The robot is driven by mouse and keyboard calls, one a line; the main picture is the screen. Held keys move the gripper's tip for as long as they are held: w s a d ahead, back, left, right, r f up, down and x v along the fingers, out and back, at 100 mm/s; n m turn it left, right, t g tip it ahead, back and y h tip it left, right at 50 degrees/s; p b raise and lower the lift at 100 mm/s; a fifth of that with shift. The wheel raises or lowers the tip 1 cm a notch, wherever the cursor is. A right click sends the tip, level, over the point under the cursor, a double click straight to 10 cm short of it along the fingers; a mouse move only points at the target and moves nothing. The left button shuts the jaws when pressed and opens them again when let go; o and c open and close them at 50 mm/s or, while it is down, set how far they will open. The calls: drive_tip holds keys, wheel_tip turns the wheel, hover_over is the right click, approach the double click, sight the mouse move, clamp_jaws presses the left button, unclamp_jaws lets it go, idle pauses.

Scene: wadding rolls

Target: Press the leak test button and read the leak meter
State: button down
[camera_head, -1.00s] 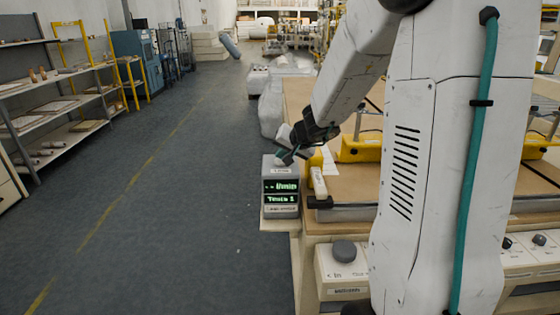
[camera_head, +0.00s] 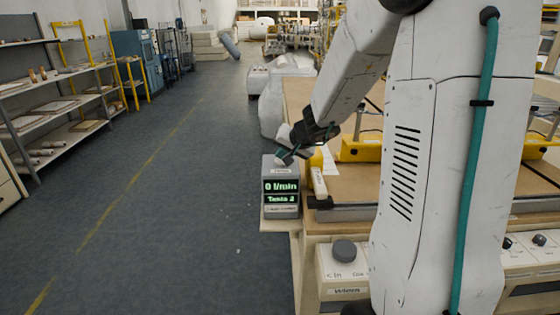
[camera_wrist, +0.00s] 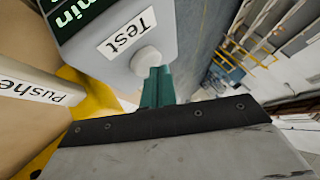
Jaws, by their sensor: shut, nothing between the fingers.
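The leak meter (camera_head: 281,213) is a grey box on a small ledge at the bench's left end. Its green display (camera_head: 281,191) reads "0 l/min", with a lower line that looks like "Tests 2", though it is blurred. In the wrist view the box top carries a "Test" label (camera_wrist: 126,34) and a round white button (camera_wrist: 146,60). My gripper (camera_head: 284,158) is shut and empty, its teal fingers (camera_wrist: 157,82) pointing at the button. The fingertips appear to touch it or lie very close; I cannot tell whether it is pressed in.
A yellow part with a labelled pale handle (camera_head: 319,181) stands just right of the meter; its "Pusher" label (camera_wrist: 35,90) shows in the wrist view. The bench (camera_head: 350,190) extends right. A grey knob (camera_head: 344,250) sits on the front panel. The floor (camera_head: 190,200) at left is clear.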

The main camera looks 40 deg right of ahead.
drive_tip(key=shift+r, duration=0.6)
drive_tip(key=shift+r, duration=2.5)
